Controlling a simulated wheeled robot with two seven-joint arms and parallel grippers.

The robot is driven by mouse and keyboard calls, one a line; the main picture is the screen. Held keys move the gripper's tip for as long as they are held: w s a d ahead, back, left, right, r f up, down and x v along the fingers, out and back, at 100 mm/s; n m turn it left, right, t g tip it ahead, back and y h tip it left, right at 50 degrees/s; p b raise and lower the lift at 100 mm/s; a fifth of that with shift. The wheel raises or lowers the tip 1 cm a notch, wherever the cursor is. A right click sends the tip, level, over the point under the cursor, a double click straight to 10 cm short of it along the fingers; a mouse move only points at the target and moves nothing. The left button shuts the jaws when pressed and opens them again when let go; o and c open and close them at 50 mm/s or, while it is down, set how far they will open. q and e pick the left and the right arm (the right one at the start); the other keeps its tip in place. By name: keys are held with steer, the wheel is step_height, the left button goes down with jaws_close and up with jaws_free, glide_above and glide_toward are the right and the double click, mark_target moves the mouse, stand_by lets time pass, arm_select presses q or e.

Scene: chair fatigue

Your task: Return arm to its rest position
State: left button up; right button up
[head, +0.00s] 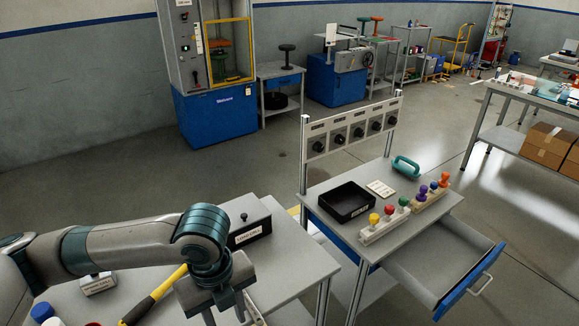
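My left arm (130,245) reaches in from the left over the near grey table (290,265). Its gripper (226,317) points down at the bottom edge of the head view. The upper parts of its fingers show apart, with nothing seen between them; the fingertips are cut off by the frame. My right arm and gripper are not in view.
A yellow-and-black handled tool (153,297) lies beside the gripper, and a dark labelled box (249,232) stands behind it. The workbench (335,213) at right holds a black tray (347,201) and coloured knobs; its drawer (445,262) is open.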

arm_select(q)
steer(key=s+d+f+n+t+h, duration=0.1)
steer(key=d+f+n+h, duration=0.15)
steer(key=d, duration=0.25)
steer(key=s+d+f+n+h, duration=0.1)
steer(key=d+f+n+h, duration=0.15)
steer(key=d+n, duration=0.2)
steer(key=s+a+f+n+t+y, duration=0.1)
steer(key=s+a+f+n+y, duration=0.1)
steer(key=s+a+f+n, duration=0.7)
steer(key=s+a+f+n+t+y, duration=0.1)
steer(key=s+a+f+n+y, duration=0.2)
steer(key=s+a+f+n, duration=0.55)
step_height(320, 180, down, 25)
steer(key=w+a+n, duration=0.2)
steer(key=w, duration=0.1)
steer(key=s+a+f+g, duration=0.1)
steer(key=s+a+f, duration=0.1)
steer(key=s+f, duration=1.4)
step_height(320, 180, down, 2)
steer(key=shift+s+a+f, duration=0.15)
steer(key=shift+s+f, duration=0.05)
steer(key=shift+s, duration=0.2)
